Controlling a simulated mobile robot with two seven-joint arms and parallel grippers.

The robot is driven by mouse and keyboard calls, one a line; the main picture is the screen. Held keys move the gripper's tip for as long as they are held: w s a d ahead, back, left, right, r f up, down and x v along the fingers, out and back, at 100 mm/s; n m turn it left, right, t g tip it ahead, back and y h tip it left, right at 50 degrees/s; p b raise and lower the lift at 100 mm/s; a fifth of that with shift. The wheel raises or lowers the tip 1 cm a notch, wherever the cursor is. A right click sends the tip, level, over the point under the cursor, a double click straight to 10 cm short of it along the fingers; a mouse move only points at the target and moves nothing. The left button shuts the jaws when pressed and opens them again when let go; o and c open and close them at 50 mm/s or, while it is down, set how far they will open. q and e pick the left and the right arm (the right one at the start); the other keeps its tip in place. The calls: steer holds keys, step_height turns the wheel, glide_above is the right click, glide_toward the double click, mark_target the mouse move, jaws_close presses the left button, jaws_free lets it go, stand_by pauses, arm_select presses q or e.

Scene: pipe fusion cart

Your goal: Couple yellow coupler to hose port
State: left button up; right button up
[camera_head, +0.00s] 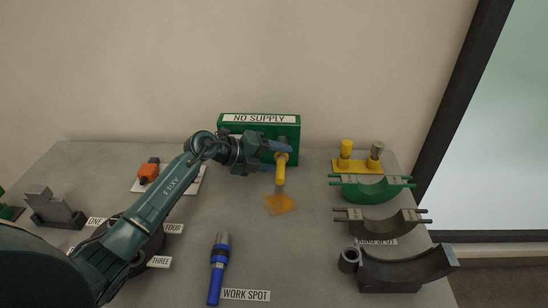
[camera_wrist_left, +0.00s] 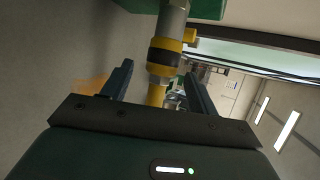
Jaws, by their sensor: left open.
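The yellow coupler (camera_head: 281,170) is at the front of the green box (camera_head: 262,123) labelled NO SUPPLY. In the left wrist view the coupler (camera_wrist_left: 165,58), with a dark band, sits in line against a grey cylinder (camera_wrist_left: 173,20), which looks like the hose port; I cannot tell if they are locked. My left gripper (camera_head: 284,150) is beside the coupler's upper part. In the wrist view its open fingers (camera_wrist_left: 158,70) stand on either side of the coupler's lower end, with gaps visible. My right gripper is not in view.
An orange patch (camera_head: 280,204) lies on the table below the coupler. A blue torch-like tool (camera_head: 217,270) lies at front. A yellow stand (camera_head: 357,167) and curved saddles (camera_head: 372,189) are at right. An orange item (camera_head: 149,172) is behind my left arm.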

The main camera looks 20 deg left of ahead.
arm_select(q)
steer(key=b+v, duration=0.1)
steer(key=v, duration=1.2)
steer(key=shift+b, duration=0.4)
steer(key=shift+s, duration=0.1)
